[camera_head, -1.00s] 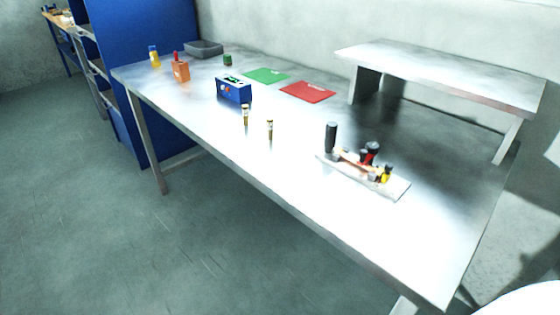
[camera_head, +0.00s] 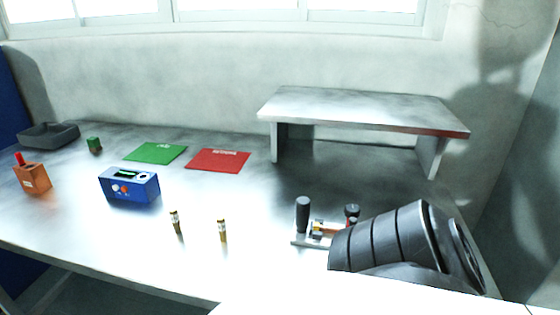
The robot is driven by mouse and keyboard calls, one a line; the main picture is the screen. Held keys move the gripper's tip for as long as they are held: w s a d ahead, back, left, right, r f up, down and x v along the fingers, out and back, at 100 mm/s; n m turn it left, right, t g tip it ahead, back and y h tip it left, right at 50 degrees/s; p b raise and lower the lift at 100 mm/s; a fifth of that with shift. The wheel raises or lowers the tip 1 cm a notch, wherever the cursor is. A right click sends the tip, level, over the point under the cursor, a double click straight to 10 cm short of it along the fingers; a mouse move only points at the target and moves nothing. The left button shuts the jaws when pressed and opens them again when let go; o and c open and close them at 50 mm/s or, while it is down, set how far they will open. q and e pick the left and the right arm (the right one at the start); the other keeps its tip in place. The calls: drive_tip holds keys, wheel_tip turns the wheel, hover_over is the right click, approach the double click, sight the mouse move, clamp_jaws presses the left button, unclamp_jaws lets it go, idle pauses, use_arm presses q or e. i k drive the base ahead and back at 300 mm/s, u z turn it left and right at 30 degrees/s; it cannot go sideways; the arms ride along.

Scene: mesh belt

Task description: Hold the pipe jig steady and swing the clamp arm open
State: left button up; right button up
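The pipe jig (camera_head: 300,241) lies on the metal table at the right in the head view. It has a light base plate, a black upright handle (camera_head: 303,215) at its left end, and a black-topped part (camera_head: 352,211) at its right. A short yellow and orange piece (camera_head: 320,228) shows between them. My dark ribbed arm part covers the jig's right and front side, so I cannot tell the clamp arm's position. Neither gripper's fingers show in the view.
A raised metal shelf (camera_head: 362,107) stands behind the jig. Left of it are a red mat (camera_head: 218,160), a green mat (camera_head: 155,153), a blue box (camera_head: 129,187), two small brass cylinders (camera_head: 223,231), an orange holder (camera_head: 32,178) and a grey tray (camera_head: 48,136). The table's front middle is clear.

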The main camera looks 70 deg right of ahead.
sight(351, 222)
drive_tip(key=i, duration=0.3)
drive_tip(key=z, duration=2.8)
